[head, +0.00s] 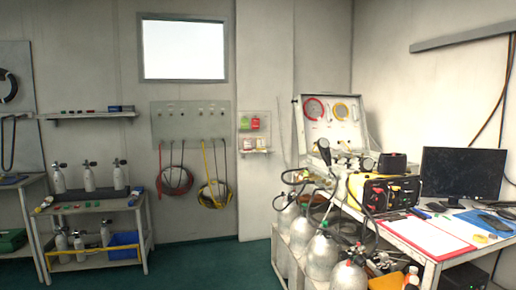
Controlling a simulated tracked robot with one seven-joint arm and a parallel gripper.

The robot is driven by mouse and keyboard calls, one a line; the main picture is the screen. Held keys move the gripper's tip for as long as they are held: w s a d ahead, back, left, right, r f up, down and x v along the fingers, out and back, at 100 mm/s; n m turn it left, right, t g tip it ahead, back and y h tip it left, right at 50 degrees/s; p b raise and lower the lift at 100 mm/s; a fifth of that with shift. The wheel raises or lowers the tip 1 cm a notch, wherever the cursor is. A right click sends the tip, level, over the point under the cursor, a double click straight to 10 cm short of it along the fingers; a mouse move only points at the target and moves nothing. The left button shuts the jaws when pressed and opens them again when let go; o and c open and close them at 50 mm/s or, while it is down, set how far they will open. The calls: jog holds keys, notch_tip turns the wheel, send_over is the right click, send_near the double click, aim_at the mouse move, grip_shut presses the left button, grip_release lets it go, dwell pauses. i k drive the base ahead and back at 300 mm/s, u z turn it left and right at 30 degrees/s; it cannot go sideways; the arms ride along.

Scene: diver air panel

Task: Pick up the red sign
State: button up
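A small red sign (255,123) is on the small wall rack in the middle of the head view, right of a green sign (244,123). It is too small to read or to tell how it is held there. My gripper is not in view.
A white wall shelf (257,152) with small items sits below the signs. Gas cylinders (320,257) and a cluttered desk (452,262) fill the right. A cart (96,207) with bottles stands left. Green floor (205,262) is clear between them.

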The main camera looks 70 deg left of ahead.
aim_at(247, 142)
jog(key=z, duration=0.45)
jog(key=i, duration=0.15)
jog(key=u, duration=2.8)
jog(key=k, duration=0.9)
jog(key=u, duration=0.2)
jog(key=i, duration=0.9)
jog(key=z, duration=0.1)
